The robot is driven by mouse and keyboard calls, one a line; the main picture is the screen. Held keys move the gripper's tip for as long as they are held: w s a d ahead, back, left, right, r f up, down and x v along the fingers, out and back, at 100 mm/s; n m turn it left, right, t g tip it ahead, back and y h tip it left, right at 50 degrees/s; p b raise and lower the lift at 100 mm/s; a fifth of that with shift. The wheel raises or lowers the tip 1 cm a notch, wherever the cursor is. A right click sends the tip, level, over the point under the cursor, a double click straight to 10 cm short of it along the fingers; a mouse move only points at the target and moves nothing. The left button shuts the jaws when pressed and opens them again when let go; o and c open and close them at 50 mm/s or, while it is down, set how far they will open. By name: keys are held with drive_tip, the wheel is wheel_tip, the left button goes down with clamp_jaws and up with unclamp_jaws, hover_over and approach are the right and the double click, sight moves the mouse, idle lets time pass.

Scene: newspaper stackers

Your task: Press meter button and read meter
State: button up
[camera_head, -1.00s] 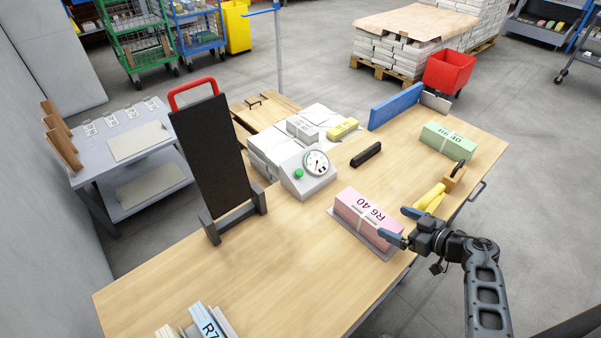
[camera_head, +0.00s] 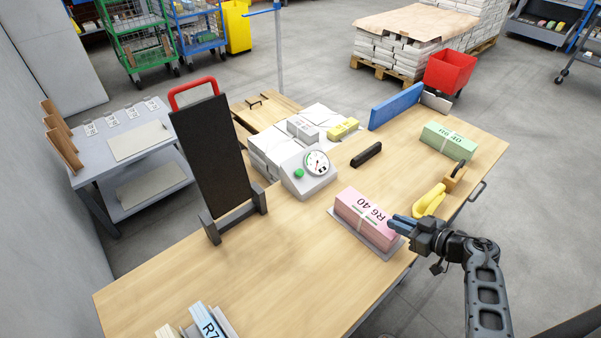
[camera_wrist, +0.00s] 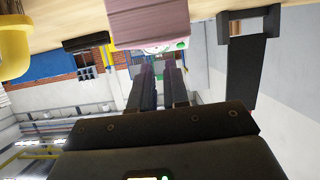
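The meter (camera_head: 307,178) is a pale grey box with a sloped face on the wooden table. It has a round white dial (camera_head: 316,163) with a red needle and a green button (camera_head: 299,174) at its left. The dial's figures are too small to read. In the wrist view the meter (camera_wrist: 165,48) is mostly hidden, with a bit of green beside it. My gripper (camera_head: 392,221) is by the right end of the pink bundle (camera_head: 365,212), away from the meter. Its two fingers (camera_wrist: 157,76) are close together with a narrow gap, and nothing shows between them.
The pink bundle lies on a grey plate (camera_head: 340,222) between my gripper and the meter. A black bar (camera_head: 366,155), yellow object (camera_head: 429,200) and green bundle (camera_head: 448,141) lie to the right. A black panel (camera_head: 211,155) stands left. The table's front left (camera_head: 220,265) is mostly clear.

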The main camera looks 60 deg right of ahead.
clamp_jaws()
idle(0.7)
